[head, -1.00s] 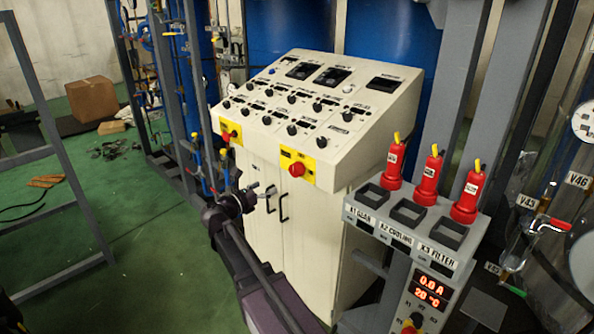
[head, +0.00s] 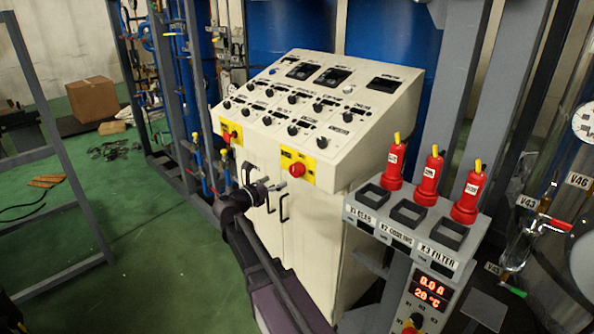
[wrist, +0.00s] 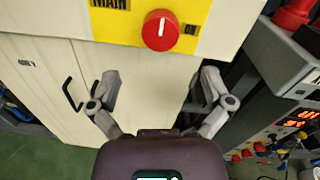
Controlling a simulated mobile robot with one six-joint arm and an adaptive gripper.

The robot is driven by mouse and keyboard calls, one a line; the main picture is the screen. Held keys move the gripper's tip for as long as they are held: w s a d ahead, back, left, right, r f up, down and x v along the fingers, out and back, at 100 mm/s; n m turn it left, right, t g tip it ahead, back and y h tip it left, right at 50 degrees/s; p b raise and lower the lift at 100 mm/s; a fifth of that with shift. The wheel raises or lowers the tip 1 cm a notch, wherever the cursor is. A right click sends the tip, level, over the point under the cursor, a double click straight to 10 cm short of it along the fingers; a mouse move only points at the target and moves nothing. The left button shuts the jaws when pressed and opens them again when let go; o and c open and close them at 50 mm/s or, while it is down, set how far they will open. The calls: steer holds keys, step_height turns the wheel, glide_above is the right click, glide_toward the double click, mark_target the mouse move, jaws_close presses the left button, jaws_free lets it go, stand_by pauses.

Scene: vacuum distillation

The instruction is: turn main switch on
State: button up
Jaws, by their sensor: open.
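The main switch is a round red knob (wrist: 160,30) with a white mark on a yellow plate (wrist: 205,12) labelled MAIN, at the top of the wrist view. In the head view the red knob (head: 297,170) sits on its yellow plate at the lower front of the cream control cabinet. My gripper (wrist: 158,82) is open and empty, its two fingers spread apart below the knob in the wrist view. In the head view my gripper (head: 274,186) is in front of the cabinet doors, to the left of and a little lower than the knob, apart from it.
A second yellow plate with a red knob (head: 226,137) is at the cabinet's left. Black door handles (head: 284,207) stick out below the panel. A grey rack (head: 400,226) with several red plugs stands close on the right. Green floor on the left is mostly clear.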

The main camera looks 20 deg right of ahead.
mark_target(293, 171)
steer(key=x, duration=0.9)
steer(key=shift+w+d, duration=0.15)
steer(key=shift+d, duration=0.2)
steer(key=c, duration=1.1)
steer(key=shift+o, duration=0.2)
steer(key=shift+d, duration=0.1)
